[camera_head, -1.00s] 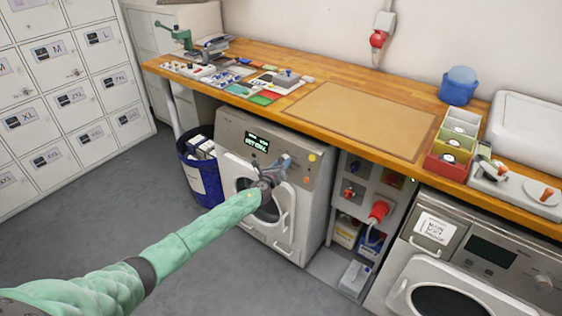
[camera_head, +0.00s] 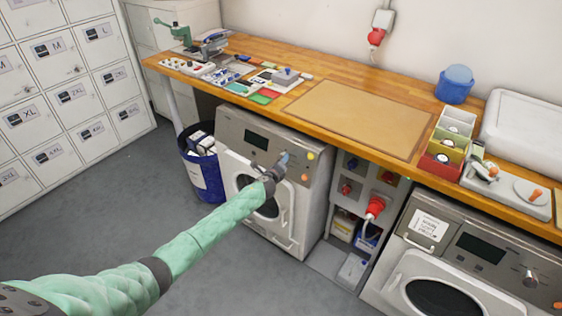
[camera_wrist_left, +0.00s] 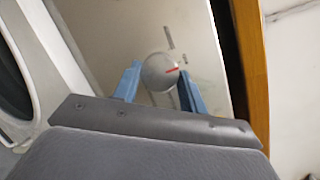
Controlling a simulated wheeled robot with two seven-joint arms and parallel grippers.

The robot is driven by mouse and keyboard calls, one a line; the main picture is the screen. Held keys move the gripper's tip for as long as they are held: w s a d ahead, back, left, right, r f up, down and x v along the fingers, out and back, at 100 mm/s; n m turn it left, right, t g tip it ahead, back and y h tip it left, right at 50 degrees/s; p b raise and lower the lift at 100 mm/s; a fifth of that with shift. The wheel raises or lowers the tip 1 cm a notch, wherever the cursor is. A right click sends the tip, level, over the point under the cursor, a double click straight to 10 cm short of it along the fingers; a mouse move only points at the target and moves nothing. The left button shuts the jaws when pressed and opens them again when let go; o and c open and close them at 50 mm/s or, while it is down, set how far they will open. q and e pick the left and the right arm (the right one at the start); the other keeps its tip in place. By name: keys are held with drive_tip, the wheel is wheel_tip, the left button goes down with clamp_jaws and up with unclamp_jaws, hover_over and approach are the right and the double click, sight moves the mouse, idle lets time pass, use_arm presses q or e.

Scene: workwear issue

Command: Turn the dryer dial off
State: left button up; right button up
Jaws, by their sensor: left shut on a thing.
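The dryer (camera_head: 240,128) stands under the left part of the wooden worktop. Its display (camera_head: 256,141) is dark. My left gripper (camera_head: 282,160) is at the dryer's front panel, shut on the dial. In the left wrist view the round grey dial (camera_wrist_left: 158,72) sits between the two blue fingers, with its red mark pointing right and slightly up. In the head view the gripper mostly hides the dial. My right gripper is not in view.
A blue bin (camera_head: 203,178) stands left of the dryer. A red plug (camera_head: 375,207) is to its right. A second machine (camera_head: 440,255) stands at the right. The floor at the left is clear.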

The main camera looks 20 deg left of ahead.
use_arm(q)
drive_tip(key=shift+a, duration=0.1)
drive_tip(key=o, duration=1)
drive_tip(key=shift+s+a+r+b, duration=0.1)
drive_tip(key=shift+s+r+b, duration=0.1)
drive_tip(key=shift+s, duration=1.1)
drive_tip(key=shift+s+r+b, duration=0.15)
drive_tip(key=shift+s, duration=1.1)
drive_tip(key=shift+s+a+r+b, duration=0.1)
drive_tip(key=shift+s+r+b, duration=0.1)
drive_tip(key=shift+s, duration=1.1)
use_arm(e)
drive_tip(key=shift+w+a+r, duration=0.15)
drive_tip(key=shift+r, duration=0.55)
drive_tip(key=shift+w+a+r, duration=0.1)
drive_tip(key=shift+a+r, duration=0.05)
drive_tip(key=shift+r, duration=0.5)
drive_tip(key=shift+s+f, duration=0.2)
